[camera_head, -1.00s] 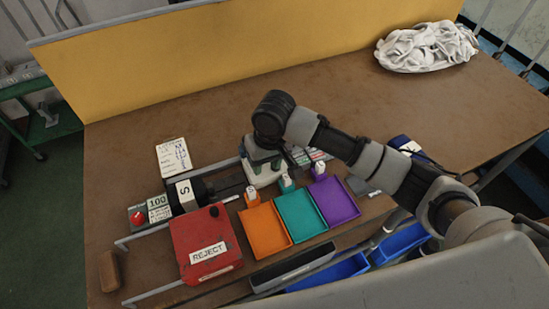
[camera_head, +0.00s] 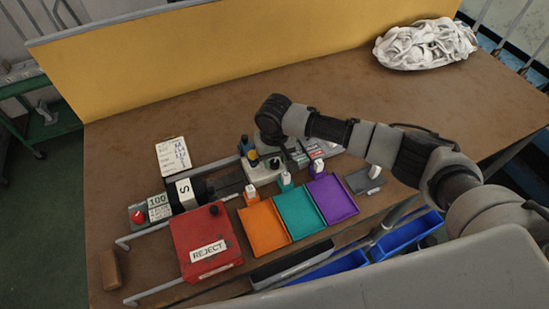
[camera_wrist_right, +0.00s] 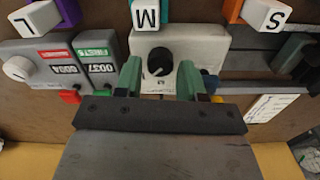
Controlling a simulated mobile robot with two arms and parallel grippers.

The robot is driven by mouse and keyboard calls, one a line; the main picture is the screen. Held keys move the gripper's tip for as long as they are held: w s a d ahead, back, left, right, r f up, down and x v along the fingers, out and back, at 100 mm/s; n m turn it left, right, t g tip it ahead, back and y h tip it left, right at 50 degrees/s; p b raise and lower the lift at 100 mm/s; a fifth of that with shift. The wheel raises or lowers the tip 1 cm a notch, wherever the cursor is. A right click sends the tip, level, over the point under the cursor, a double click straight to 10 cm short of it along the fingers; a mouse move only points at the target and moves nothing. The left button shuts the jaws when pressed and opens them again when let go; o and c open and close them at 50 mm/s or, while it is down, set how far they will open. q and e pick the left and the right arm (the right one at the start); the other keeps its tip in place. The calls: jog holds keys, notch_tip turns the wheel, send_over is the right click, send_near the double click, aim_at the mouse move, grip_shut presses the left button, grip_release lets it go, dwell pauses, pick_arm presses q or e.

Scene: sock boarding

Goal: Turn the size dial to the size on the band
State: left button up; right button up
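The size dial (camera_wrist_right: 160,62) is a round black knob on a pale control box (camera_wrist_right: 150,45), seen in the wrist view. My right gripper (camera_wrist_right: 160,73) is over the box, its two green fingers apart on either side of the dial's near part. I cannot tell whether they touch it. In the head view the pale control box (camera_head: 263,174) lies under my right wrist, which partly hides it. A white band (camera_head: 184,193) marked "S" is around a dark form at the left. My left gripper is not in view.
Blocks marked L (camera_wrist_right: 38,20), M (camera_wrist_right: 146,12) and S (camera_wrist_right: 266,17) stand near the box. Orange (camera_head: 264,230), teal (camera_head: 297,215) and purple (camera_head: 332,200) trays lie in front. A red REJECT box (camera_head: 194,232) is left of them. White fabric (camera_head: 425,43) is piled at the back right.

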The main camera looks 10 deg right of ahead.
jog(key=shift+f, duration=0.6)
jog(key=c, duration=0.7)
jog(key=shift+o, duration=0.2)
